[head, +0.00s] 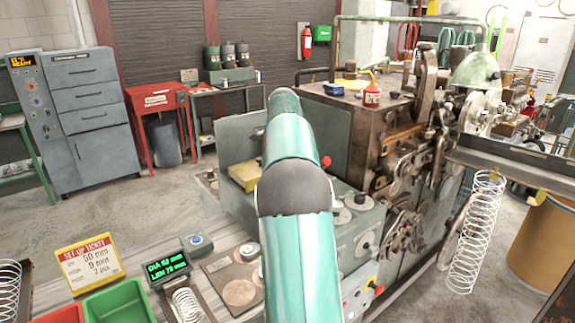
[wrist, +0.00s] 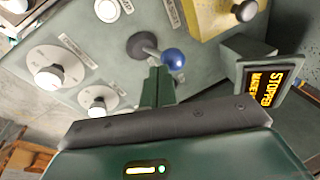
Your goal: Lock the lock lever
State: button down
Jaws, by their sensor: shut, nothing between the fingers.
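In the wrist view, a short lever with a blue ball knob (wrist: 173,60) sticks out from a dark round pivot on the grey-green control panel (wrist: 90,70). It appears to be the lock lever; the small label near it is not legible. The lever points to the lower right in the picture. My gripper (wrist: 160,72) is shut and empty, with its green fingertips just below the lever's shaft and beside the ball. I cannot tell whether they touch. In the head view my arm hides the gripper and this lever.
Several white dials (wrist: 50,68) sit left of the lever. A yellow block (wrist: 225,15) with a black knob is above right. A display (wrist: 265,85) reading "STOPPED" stands close on the right. A setup ticket (head: 88,263) and a green tray (head: 120,302) are at front left.

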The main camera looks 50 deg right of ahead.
jog(key=shift+w, duration=0.35)
jog(key=shift+w, duration=0.1)
dwell(0.3)
jog(key=s+v, duration=0.2)
jog(key=v, duration=1.1)
jog(key=shift+a+f, duration=0.25)
